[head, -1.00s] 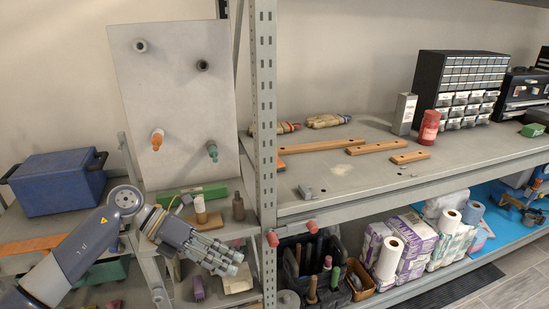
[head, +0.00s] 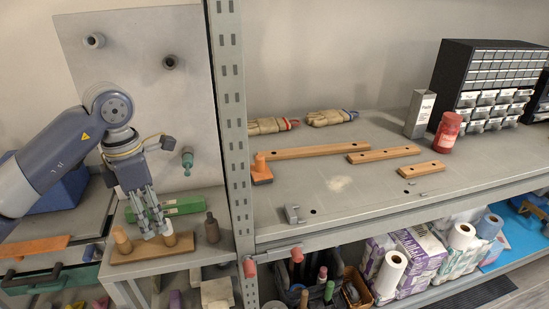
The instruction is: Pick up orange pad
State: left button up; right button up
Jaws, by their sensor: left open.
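An orange pad (head: 262,177) with an upright orange knob sits on the shelf just right of the metal upright, at the left end of a long wooden bar. My left gripper (head: 152,232) points down at the wooden peg board (head: 150,249) on the side shelf, left of the upright. Its fingers are open, between and partly in front of the light wooden pegs; whether they touch is not clear. It is well left of the orange pad, with the upright between them. My right gripper is not in view.
The metal upright (head: 229,120) divides the shelves. A flat orange board (head: 35,247) lies at far left.

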aim_at(260, 173)
jog(key=i+l, duration=1.05)
jog(key=i, duration=0.1)
